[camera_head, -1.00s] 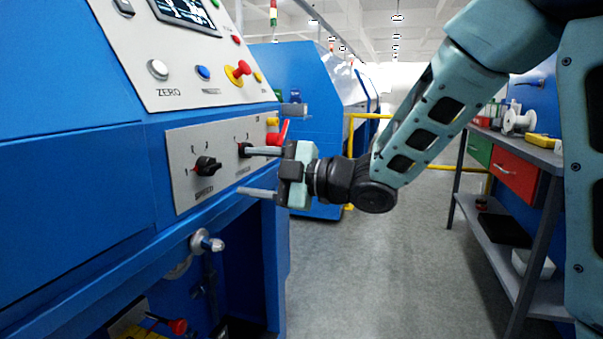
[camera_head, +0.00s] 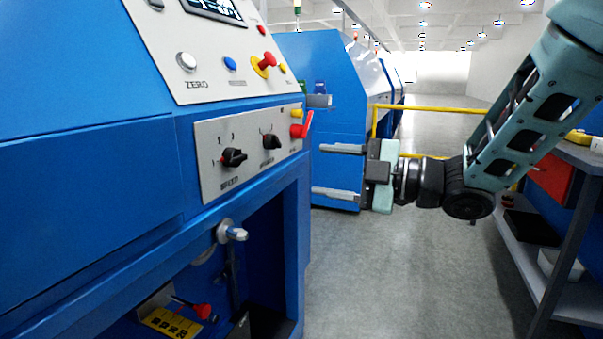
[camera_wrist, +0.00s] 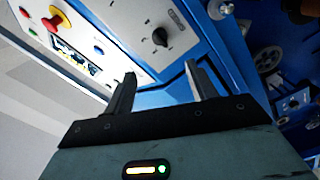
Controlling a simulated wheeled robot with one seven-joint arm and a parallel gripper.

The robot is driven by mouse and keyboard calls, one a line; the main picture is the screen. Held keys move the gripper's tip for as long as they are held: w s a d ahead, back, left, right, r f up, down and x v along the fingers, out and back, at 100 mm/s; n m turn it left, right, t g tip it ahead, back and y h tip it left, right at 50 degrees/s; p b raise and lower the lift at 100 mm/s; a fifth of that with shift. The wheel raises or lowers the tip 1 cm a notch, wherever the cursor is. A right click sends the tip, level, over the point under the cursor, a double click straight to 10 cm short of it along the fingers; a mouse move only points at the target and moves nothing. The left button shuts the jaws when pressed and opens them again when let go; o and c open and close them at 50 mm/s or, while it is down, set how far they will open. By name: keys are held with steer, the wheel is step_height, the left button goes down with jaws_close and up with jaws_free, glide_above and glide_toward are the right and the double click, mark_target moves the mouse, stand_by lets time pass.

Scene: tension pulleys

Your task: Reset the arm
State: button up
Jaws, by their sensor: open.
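My gripper (camera_head: 338,170) is open and empty. Its two fingers point left toward the blue machine (camera_head: 90,190), with a clear gap between them and the panel in the head view. The wrist view shows the spread fingers of my gripper (camera_wrist: 158,85) with nothing between them. The machine's lower grey panel (camera_head: 208,178) carries two black rotary knobs, the left one (camera_head: 233,157) and the right one (camera_head: 271,141). One black knob (camera_wrist: 160,37) shows beyond the fingertips in the wrist view.
A red lever (camera_head: 305,124) stands out at the panel's right end. A round handle (camera_head: 232,232) sticks out below the panel. A yellow rail (camera_head: 440,108) stands behind my gripper. A workbench shelf (camera_head: 520,245) is at the right. The grey floor (camera_head: 385,270) between is clear.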

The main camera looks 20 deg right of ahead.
steer(key=a+f+m+g+h, duration=0.3)
steer(key=a+f+m+h, duration=0.3)
steer(key=f+m+h, duration=0.4)
steer(key=s+a+f+m+g+h, duration=0.1)
steer(key=s+a+f+g, duration=0.15)
steer(key=s, duration=0.55)
steer(key=s+a+f+m+g+h, duration=0.1)
steer(key=s+f+g, duration=0.25)
steer(key=s, duration=0.45)
steer(key=s+a+f+m+g, duration=0.15)
steer(key=s+g, duration=0.25)
steer(key=s, duration=0.4)
step_height(320, 180, up, 25)
steer(key=w+p, duration=0.1)
steer(key=p, duration=2.4)
steer(key=shift+d+p, duration=0.3)
steer(key=shift+w+r, duration=0.1)
